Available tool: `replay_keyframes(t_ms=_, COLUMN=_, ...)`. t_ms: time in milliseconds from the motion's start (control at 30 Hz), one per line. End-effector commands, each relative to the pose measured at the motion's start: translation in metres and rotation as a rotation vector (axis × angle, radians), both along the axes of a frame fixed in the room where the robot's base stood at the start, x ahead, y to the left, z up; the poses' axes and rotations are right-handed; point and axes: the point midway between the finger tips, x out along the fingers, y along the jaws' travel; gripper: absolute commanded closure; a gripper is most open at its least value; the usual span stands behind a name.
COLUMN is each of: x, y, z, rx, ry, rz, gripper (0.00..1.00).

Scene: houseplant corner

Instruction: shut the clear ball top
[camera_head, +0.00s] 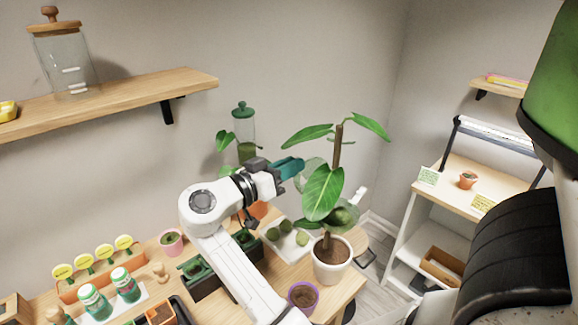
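A tall leafy plant in a white pot (331,272) stands at the right end of the table. Around its stem is a clear ball (346,217) with dark green moss in its lower part. The clear ball top (313,170) seems to be the pale see-through shape above it, left of the stem and partly behind a leaf; it looks swung up and open. My gripper (298,166), with teal fingers, is just left of this top. I cannot tell whether it touches it, or whether the fingers are apart.
A white tray (273,238) with moss balls lies left of the pot. A purple pot (302,297) stands in front. A tall glass jar with a green lid (242,109) stands behind my gripper. A wall shelf (120,97) is at upper left.

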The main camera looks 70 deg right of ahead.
Motion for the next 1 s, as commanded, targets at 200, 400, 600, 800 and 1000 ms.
replay_keyframes(t_ms=200, x=0.0002, y=0.0001, z=0.0002, rx=0.0, ry=0.0, rz=0.0, gripper=1.0)
replay_keyframes(t_ms=400, x=0.0002, y=0.0001, z=0.0002, rx=0.0, ry=0.0, rz=0.0, gripper=1.0)
replay_keyframes(t_ms=600, x=0.0002, y=0.0002, z=0.0003, rx=0.0, ry=0.0, rz=0.0, gripper=1.0)
replay_keyframes(t_ms=800, x=0.0002, y=0.0002, z=0.0003, rx=-0.001, ry=-0.001, rz=0.0, gripper=1.0)
replay_keyframes(t_ms=1000, x=0.0004, y=0.0002, z=0.0004, rx=0.0, ry=-0.001, rz=0.001, gripper=1.0)
